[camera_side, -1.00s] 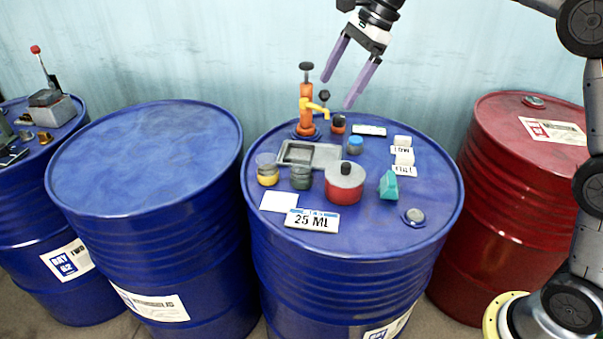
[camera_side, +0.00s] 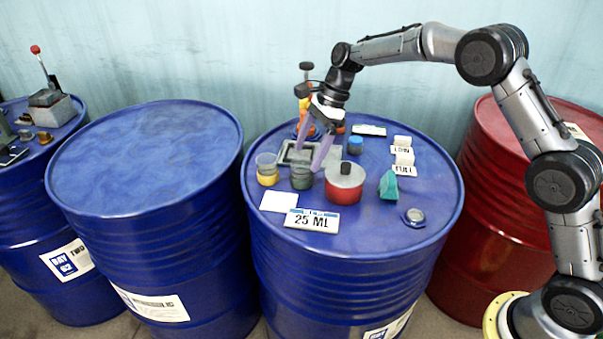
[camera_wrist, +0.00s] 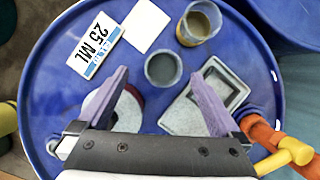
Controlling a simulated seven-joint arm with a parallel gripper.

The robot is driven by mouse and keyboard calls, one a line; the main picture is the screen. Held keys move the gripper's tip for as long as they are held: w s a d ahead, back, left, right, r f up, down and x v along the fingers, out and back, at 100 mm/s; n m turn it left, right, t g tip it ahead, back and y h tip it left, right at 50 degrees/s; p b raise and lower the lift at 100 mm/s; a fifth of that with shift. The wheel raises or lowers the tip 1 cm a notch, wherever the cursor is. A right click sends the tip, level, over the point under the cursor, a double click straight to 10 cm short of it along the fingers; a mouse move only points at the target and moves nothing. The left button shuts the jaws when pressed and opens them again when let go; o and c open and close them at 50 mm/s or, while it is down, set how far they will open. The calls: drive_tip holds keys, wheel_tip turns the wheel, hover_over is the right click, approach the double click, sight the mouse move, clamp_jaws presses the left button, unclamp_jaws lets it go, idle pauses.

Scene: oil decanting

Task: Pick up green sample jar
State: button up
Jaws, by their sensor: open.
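The green sample jar (camera_side: 301,178) is a small dark grey-green open cup on top of the middle-right blue drum (camera_side: 262,210). It stands between a yellow-bottomed jar (camera_side: 267,170) and a red pot with a grey lid (camera_side: 345,184). My gripper (camera_side: 308,157) is open and empty, its purple fingers pointing down just above and behind the jar. In the wrist view the jar (camera_wrist: 163,70) appears between the tips of the two fingers, slightly beyond them. I cannot tell the exact height of the tips over its rim.
A grey tray (camera_side: 284,151) lies behind the jar, under my fingers. An orange pump with a yellow spout (camera_wrist: 290,155) stands close to my gripper. A 25 ML sign (camera_side: 312,220) and white card (camera_side: 279,201) lie in front. The drum's front edge is clear.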

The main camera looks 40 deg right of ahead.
sight(302, 162)
drive_tip(key=shift+w+x, duration=0.2)
drive_tip(key=shift+x, duration=2.5)
drive_tip(key=shift+d, duration=0.1)
drive_tip(key=shift+c, duration=0.3)
drive_tip(key=c, duration=1.4)
drive_tip(key=shift+c, duration=0.5)
drive_tip(key=shift+r, duration=0.15)
